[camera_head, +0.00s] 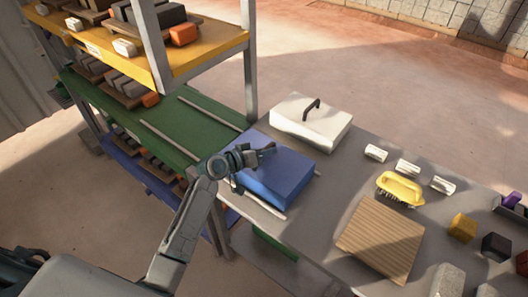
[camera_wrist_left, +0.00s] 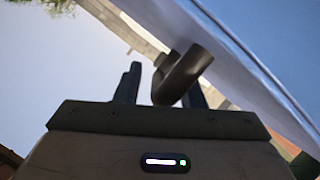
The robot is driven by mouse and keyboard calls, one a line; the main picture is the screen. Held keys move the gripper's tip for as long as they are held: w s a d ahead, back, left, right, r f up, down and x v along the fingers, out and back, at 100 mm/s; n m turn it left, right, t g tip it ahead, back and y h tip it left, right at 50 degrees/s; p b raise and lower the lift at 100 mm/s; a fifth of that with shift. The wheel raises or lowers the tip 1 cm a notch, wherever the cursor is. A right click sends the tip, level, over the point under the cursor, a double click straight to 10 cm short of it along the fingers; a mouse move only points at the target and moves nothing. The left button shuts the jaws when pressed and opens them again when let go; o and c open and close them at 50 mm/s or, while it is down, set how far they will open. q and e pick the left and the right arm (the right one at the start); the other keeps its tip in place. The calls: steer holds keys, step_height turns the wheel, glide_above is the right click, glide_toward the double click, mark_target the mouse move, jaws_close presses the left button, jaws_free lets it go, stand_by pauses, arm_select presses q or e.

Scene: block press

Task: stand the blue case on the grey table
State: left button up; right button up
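The blue case (camera_head: 278,182) lies flat at the left edge of the grey table (camera_head: 338,182). My left gripper (camera_head: 266,151) is over the case's far left part and hides its handle in the head view. In the left wrist view, a dark curved handle (camera_wrist_left: 183,74) shows at the fingers of my left gripper (camera_wrist_left: 160,86). The fingers are apart, with a gap between the left finger and the handle. The handle overlaps the right finger in the picture. A pale blue-white surface (camera_wrist_left: 250,60) fills the right side there. My right gripper is not in view.
A white case (camera_head: 310,120) with a dark handle lies behind the blue one. A yellow brush (camera_head: 400,188), a wooden board (camera_head: 381,236) and several small blocks cover the table's right part. A shelf rack with a yellow top shelf (camera_head: 205,50) and green shelf (camera_head: 190,122) stands left.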

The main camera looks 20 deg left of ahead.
arm_select(q)
steer(key=shift+r, duration=0.25)
steer(key=b+v, duration=0.2)
steer(key=v, duration=1)
steer(key=shift+f, duration=0.15)
